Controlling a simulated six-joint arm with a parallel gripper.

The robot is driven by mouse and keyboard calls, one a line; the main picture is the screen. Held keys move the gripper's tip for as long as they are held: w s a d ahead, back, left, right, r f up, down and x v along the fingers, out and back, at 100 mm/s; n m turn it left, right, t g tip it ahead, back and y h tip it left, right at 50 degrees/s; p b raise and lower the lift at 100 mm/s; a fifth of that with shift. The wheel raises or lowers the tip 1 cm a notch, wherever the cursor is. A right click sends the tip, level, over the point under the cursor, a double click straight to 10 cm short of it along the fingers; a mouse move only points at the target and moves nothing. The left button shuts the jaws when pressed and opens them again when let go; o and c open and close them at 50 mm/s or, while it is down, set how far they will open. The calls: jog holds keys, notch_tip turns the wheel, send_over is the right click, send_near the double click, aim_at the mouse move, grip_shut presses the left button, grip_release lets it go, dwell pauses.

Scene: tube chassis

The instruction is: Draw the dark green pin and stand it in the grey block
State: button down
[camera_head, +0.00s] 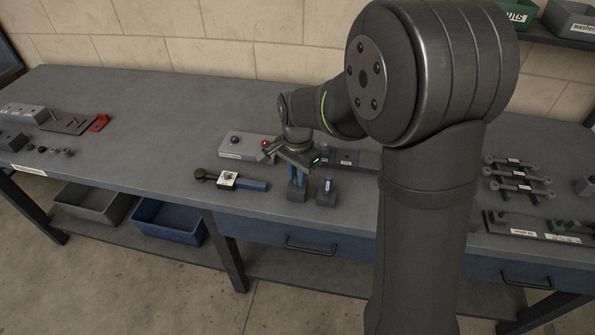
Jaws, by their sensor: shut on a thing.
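My gripper (297,182) points down at the front middle of the bench. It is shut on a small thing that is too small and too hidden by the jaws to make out. Blue shows at the jaw tips, close above the bench top. I cannot make out the dark green pin. A light grey block (229,152) lies behind and left of my gripper, with a dark blue knob (235,140) and a red knob (265,144) on top. Another grey block (22,113) lies at the far left. I cannot tell which is the task's block.
A small dark block (327,199) with a blue top stands just right of my gripper. A clamp-like tool (240,181) lies left of it. A dark block (349,159) lies behind. Dark bars (513,186) and a plate with green parts (528,229) lie right. The bench's left middle is clear.

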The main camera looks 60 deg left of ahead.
jog(key=shift+f, duration=0.3)
jog(key=shift+r, duration=0.2)
jog(key=shift+r, duration=2)
jog(key=shift+f, duration=0.15)
jog(key=shift+f, duration=1.9)
jog(key=shift+f, duration=0.15)
jog(key=c, duration=1.2)
grip_release()
